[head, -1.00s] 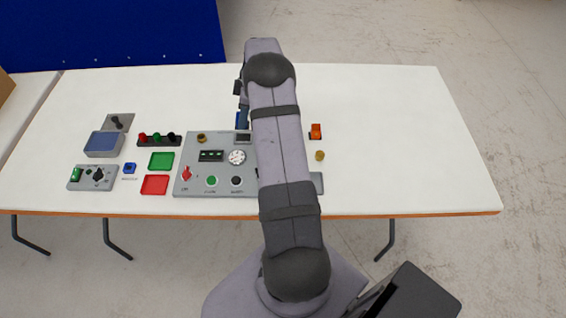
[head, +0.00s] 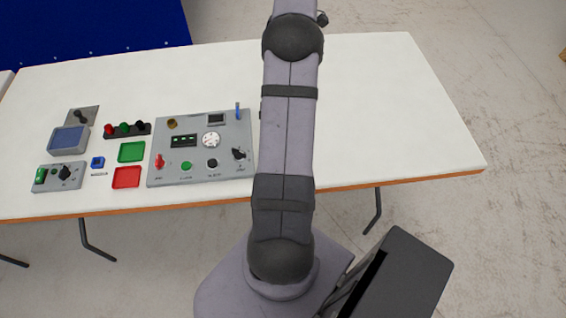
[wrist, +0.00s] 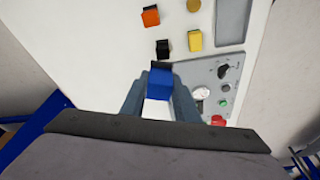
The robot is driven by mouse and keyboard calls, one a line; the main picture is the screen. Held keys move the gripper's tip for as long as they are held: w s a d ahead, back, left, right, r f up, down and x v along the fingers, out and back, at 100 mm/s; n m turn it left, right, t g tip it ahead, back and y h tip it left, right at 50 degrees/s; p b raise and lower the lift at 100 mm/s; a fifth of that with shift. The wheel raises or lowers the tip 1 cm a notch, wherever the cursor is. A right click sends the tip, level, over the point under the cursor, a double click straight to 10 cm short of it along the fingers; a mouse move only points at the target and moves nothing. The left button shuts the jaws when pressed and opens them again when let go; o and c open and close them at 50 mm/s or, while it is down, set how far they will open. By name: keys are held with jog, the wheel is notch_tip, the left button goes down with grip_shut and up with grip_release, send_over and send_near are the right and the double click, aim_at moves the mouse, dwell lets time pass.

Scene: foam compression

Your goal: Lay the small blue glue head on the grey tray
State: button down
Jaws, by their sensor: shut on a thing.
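My gripper (wrist: 158,98) shows in the wrist view, with its two grey fingers on either side of a small blue block with a dark end, the glue head (wrist: 160,84). The fingers are shut on it. White table shows beneath and around it. The grey tray (wrist: 232,20) appears to be the flat grey piece at the upper right of the wrist view, beyond the end of the control panel. It is apart from the gripper and bare where it shows. In the head view my arm hides the tray, and my gripper is out of sight.
The grey control panel (head: 203,165) has upright knobs, a red switch and a blue lever (head: 238,111). A yellow block (wrist: 195,40), a black block (wrist: 163,48), an orange block (wrist: 150,16) and a brass piece (wrist: 193,5) lie near the tray. The table's right part (head: 400,110) is clear.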

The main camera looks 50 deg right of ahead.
jog(key=s+a+f+n, duration=0.2)
jog(key=s+a+f, duration=0.2)
jog(key=s+a, duration=0.2)
jog(key=s+a+f+n+b, duration=0.1)
jog(key=s+a+f+n, duration=0.1)
jog(key=s+a, duration=0.4)
jog(key=shift+s+a+f+g+y, duration=0.2)
jog(key=shift+s+f+g+y, duration=0.15)
jog(key=shift+s+f, duration=0.55)
jog(key=shift+s+d+f+p+x, duration=0.1)
jog(key=shift+s+d+p+x, duration=0.15)
jog(key=shift+x, duration=1.35)
jog(key=shift+s+d+f+p+x, duration=0.1)
jog(key=shift+s+d+x, duration=0.2)
jog(key=shift+x, duration=1.3)
jog(key=shift+s+d+f+p+x, duration=0.1)
jog(key=shift+s+d+p+x, duration=0.15)
jog(key=shift+x, duration=1.35)
jog(key=shift+f, duration=0.2)
jog(key=c, duration=1.7)
grip_release()
jog(key=shift+b, duration=0.3)
jog(key=shift+o, duration=0.3)
jog(key=shift+r, duration=0.15)
